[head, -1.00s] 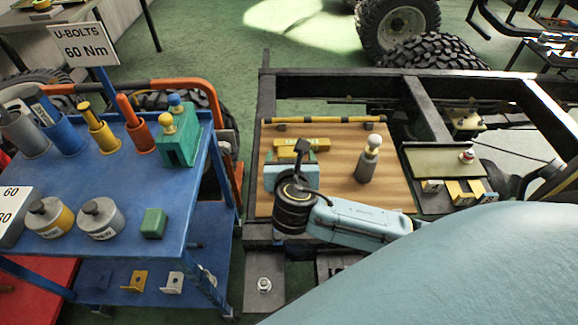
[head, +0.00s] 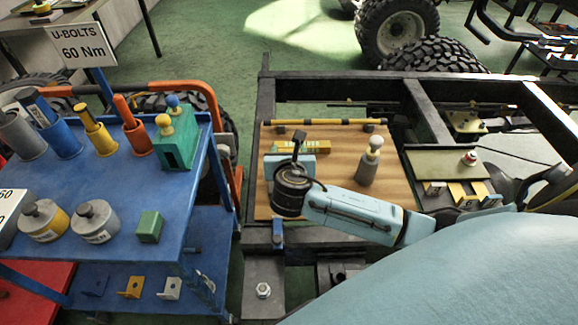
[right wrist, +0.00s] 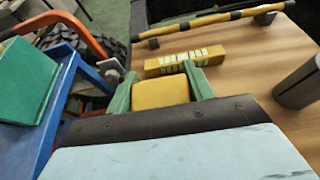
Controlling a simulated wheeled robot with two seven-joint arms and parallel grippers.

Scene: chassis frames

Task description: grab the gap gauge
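I take the gap gauge to be the short yellow bar with pale marks (head: 316,146) lying on the wooden board. In the right wrist view it (right wrist: 186,61) lies just beyond my right fingertips, across their line. My right gripper (head: 295,153) hangs over the left part of the board, at the near side of the bar. Its two green fingers (right wrist: 161,72) are apart in the right wrist view. A yellow block face shows between them; I cannot tell whether it is part of the gripper. My left gripper is out of view.
A yellow-and-black rod (head: 326,122) on supports lies behind the bar. A grey bottle-like tool (head: 369,161) stands to the right on the wooden board (head: 395,190). A blue cart (head: 105,190) with several parts is at the left. Dark frame rails (head: 265,110) surround the board.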

